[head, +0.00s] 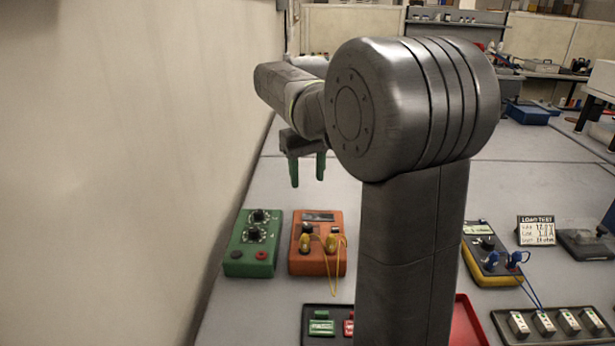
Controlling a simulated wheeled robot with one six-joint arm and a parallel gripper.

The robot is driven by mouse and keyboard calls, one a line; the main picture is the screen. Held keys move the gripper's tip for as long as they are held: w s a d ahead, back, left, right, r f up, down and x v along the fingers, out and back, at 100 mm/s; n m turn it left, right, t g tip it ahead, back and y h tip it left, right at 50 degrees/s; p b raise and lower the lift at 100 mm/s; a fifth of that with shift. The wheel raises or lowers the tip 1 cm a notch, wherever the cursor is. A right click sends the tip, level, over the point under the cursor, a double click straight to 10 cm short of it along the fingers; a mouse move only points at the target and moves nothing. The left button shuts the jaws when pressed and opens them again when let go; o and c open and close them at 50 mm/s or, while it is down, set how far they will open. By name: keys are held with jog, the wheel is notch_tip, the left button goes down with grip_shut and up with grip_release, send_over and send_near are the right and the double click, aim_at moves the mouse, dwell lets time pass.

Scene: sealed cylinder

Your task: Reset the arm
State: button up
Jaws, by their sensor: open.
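My gripper (307,170) hangs above the far part of the bench in the head view, left of my large grey arm joint. Its two green fingers point down and stand apart, with nothing between them. It is beyond and above the green box (248,252) and the orange box (308,263), touching neither. My arm covers the middle of the picture and hides the bench behind it.
A pale wall (110,150) runs close along the left. A yellow box (492,262) with blue plugs, a "LOAD TEST" sign (536,230) and a tray (510,335) of small modules stand at the right. A dark tray (312,337) with green and red parts lies in front.

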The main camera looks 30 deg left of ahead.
aim_at(307, 225)
jog(key=shift+f, duration=0.1)
notch_tip(307, 225, down, 14)
jog(key=shift+r, duration=0.15)
dwell(0.4)
jog(key=shift+r, duration=0.15)
jog(key=shift+f+b, duration=0.3)
jog(key=shift+f, duration=0.05)
jog(key=m+b, duration=0.2)
jog(key=m, duration=0.2)
jog(key=m+b, duration=0.2)
jog(key=m, duration=0.2)
jog(key=shift+b, duration=0.4)
notch_tip(307, 225, up, 14)
jog(key=s+d+p, duration=0.1)
jog(key=d+p, duration=0.1)
jog(key=shift+s, duration=0.2)
dwell(1.1)
